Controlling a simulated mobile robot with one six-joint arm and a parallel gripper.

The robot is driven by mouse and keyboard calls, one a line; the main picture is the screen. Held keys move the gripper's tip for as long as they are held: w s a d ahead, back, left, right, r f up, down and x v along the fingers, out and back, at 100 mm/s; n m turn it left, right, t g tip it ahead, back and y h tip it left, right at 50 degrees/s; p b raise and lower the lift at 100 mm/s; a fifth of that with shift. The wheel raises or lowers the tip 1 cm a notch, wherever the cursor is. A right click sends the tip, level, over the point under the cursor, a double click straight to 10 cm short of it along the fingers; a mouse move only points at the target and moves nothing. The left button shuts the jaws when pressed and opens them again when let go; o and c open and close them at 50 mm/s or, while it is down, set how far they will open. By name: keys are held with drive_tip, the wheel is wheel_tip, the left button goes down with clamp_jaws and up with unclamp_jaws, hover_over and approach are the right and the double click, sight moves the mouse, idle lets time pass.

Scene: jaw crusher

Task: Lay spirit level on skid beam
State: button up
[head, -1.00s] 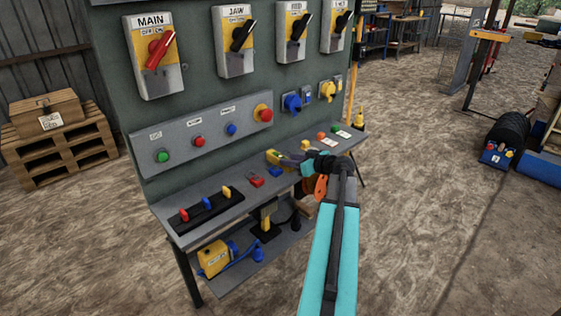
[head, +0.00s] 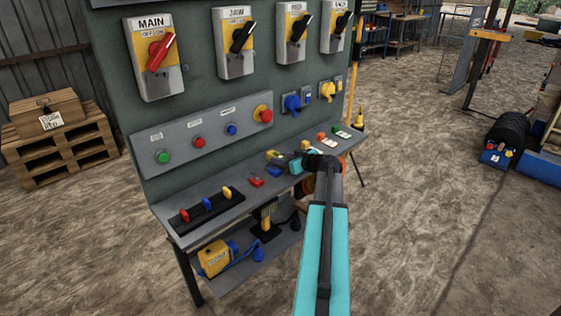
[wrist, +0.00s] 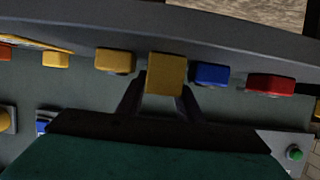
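A yellow piece (head: 273,155), which looks like the spirit level, is on the narrow shelf of the grey panel. In the wrist view a yellow block (wrist: 165,74) shows end-on between the two dark fingers of my gripper (wrist: 165,92). The fingers lie along either side of it, and I cannot tell whether they press on it. In the head view my gripper (head: 286,162) is at the shelf, right beside the yellow piece, partly hidden by my wrist. I cannot make out a skid beam in either view.
The panel with switches (head: 200,139) rises behind. A yellow can-like unit (head: 214,257) sits on the lower shelf.

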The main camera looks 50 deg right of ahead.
drive_tip(key=shift+w+f, duration=0.1)
drive_tip(key=shift+w, duration=0.25)
drive_tip(key=shift+c, duration=0.2)
drive_tip(key=c, duration=0.7)
drive_tip(key=shift+c, duration=0.2)
